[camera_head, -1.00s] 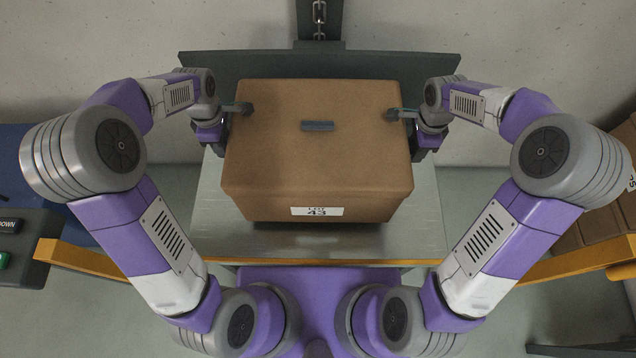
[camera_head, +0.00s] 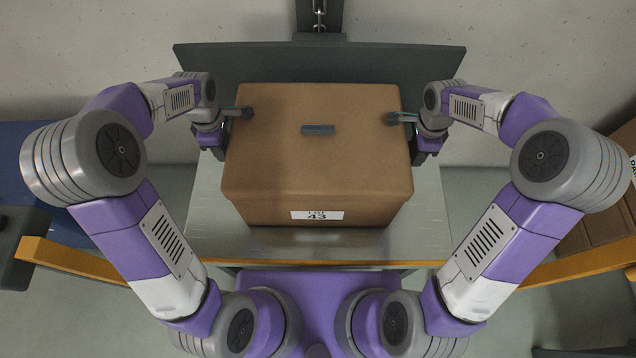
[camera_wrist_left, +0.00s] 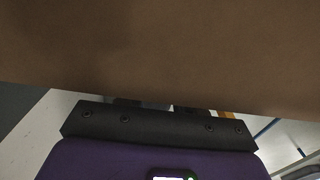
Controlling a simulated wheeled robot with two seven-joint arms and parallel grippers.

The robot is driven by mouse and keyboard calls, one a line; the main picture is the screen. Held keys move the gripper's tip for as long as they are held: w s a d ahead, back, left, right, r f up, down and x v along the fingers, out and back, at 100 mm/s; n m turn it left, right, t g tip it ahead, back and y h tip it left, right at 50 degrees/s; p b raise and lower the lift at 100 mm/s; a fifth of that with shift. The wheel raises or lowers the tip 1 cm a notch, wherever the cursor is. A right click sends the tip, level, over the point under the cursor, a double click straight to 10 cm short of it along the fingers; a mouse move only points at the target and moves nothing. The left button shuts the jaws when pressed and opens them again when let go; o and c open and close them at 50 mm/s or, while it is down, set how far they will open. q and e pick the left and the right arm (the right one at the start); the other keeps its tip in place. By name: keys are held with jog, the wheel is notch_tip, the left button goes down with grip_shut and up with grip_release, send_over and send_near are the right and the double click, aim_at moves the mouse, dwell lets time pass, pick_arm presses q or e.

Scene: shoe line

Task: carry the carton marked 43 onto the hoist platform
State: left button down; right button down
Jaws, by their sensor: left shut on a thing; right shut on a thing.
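The brown carton marked 43 (camera_head: 316,165) is level between my two arms in the head view, with its white label on the near face. My left gripper (camera_head: 240,112) is shut on its left upper edge, and my right gripper (camera_head: 395,118) is shut on its right upper edge. The grey metal hoist platform (camera_head: 425,225) lies under the carton. I cannot tell whether the carton touches it. In the left wrist view the carton's side (camera_wrist_left: 160,50) fills the top, and the fingertips are hidden.
A dark back plate (camera_head: 420,75) stands behind the carton, with a chain (camera_head: 319,12) above it. Orange rails (camera_head: 75,258) run at both sides. Other brown cartons (camera_head: 605,215) are at the right, and a blue surface (camera_head: 25,165) is at the left.

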pick_arm(q)
jog(key=shift+f+b, duration=0.4)
jog(key=shift+f, duration=0.1)
pick_arm(e)
jog(key=shift+f, duration=0.45)
pick_arm(q)
jog(key=c, duration=0.7)
grip_release()
jog(key=shift+r, duration=0.1)
pick_arm(e)
jog(key=c, duration=0.7)
grip_release()
jog(key=shift+r, duration=0.1)
pick_arm(q)
jog(key=shift+r, duration=0.1)
notch_tip(320, 180, up, 12)
jog(key=shift+f, duration=0.2)
jog(key=shift+r, duration=0.1)
pick_arm(e)
jog(key=shift+r, duration=0.25)
notch_tip(320, 180, up, 12)
jog(key=shift+f, duration=0.25)
pick_arm(q)
jog(key=shift+s, duration=0.1)
pick_arm(e)
jog(key=shift+s+f, duration=0.1)
jog(key=shift+s, duration=0.05)
